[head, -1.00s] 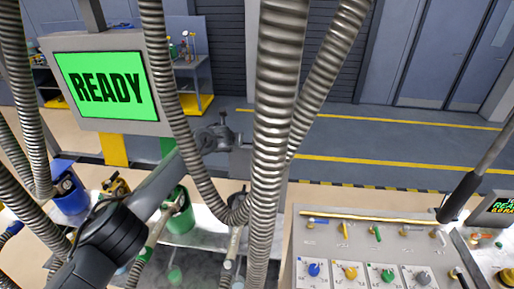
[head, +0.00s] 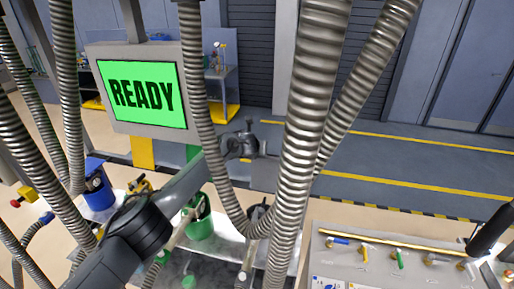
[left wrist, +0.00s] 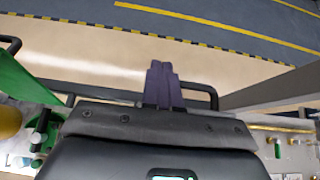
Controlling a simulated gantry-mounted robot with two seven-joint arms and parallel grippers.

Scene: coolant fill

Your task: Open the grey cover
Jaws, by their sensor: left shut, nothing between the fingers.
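The grey cover cannot be made out clearly. In the head view a dark grey top (head: 258,214) shows right of the green container, partly behind a hose; I cannot tell whether it is the cover. My left arm reaches from the lower left toward the middle. Its gripper tips are not clear there. In the left wrist view my left gripper (left wrist: 160,82) is shut and empty, its two dark fingers together above the pale floor. The gripper body hides what lies below it. My right gripper is not recognisable in either view.
A green container (head: 200,218) and a blue one (head: 98,193) stand left of the middle. Thick metal hoses (head: 312,110) hang across the view. A screen (head: 142,94) reads READY. A panel with coloured valves (head: 385,262) is at the lower right, with a black cylinder (head: 490,234) above it.

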